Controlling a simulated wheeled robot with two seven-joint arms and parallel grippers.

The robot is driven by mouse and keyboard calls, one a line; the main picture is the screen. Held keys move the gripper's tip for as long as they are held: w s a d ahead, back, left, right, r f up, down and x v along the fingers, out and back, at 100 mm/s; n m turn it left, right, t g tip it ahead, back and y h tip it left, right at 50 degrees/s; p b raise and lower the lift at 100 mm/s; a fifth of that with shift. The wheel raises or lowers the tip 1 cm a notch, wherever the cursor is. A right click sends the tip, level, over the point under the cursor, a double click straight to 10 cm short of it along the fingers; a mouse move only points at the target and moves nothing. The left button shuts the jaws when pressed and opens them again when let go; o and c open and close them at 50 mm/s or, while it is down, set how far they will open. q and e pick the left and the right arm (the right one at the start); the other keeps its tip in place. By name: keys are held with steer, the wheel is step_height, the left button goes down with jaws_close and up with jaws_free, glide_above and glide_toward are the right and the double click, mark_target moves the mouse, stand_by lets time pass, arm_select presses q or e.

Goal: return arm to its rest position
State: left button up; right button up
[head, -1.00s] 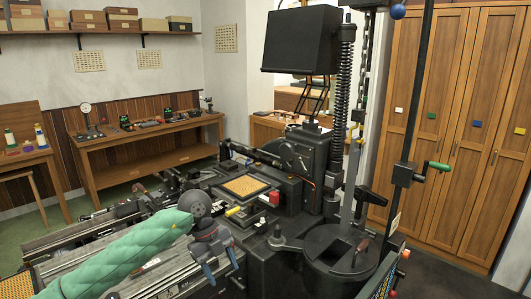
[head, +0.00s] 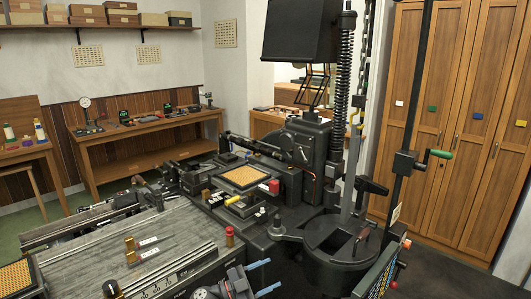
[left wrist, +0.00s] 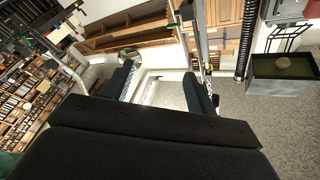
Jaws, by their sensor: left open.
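My left gripper (head: 268,277) is at the bottom edge of the head view, in front of the dark casting machine (head: 310,155). Its two blue-grey fingers point right and stand apart. In the left wrist view the fingers (left wrist: 160,85) are spread with nothing held between them. Most of my left arm is below the head view's frame. My right gripper is in neither view.
A grey ribbed bench top (head: 185,235) with small brass-knobbed pieces (head: 140,248) lies at lower left. Wooden cabinets (head: 450,130) and a workbench (head: 150,130) line the walls.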

arm_select(q)
steer(key=w+a+f+n+t+y+b, duration=0.1)
steer(key=a+f+n+t+y, duration=0.4)
steer(key=f, duration=0.3)
steer(key=w+a+f+n+t+y+b, duration=0.1)
steer(key=a+f+n+t+y, duration=0.25)
steer(key=f+n, duration=0.35)
steer(key=s+a+f+n+g+y+b, duration=0.1)
steer(key=s+a+f+n+y, duration=0.3)
steer(key=f, duration=0.7)
steer(key=s+a+f+n+g+y, duration=0.1)
steer(key=s+a+f+y, duration=0.3)
steer(key=f, duration=0.8)
steer(key=s+f+g, duration=0.4)
steer(key=s+f, duration=0.4)
steer(key=s, duration=0.4)
steer(key=s+a+f+n+g+y+b, duration=0.1)
steer(key=s+f+g, duration=0.3)
steer(key=s+f, duration=0.4)
steer(key=s+f+n+g+y+b, duration=0.1)
steer(key=s+f+g, duration=0.3)
steer(key=s+f, duration=0.5)
steer(key=s, duration=0.7)
steer(key=shift+s+a, duration=0.2)
steer(key=shift+a, duration=0.2)
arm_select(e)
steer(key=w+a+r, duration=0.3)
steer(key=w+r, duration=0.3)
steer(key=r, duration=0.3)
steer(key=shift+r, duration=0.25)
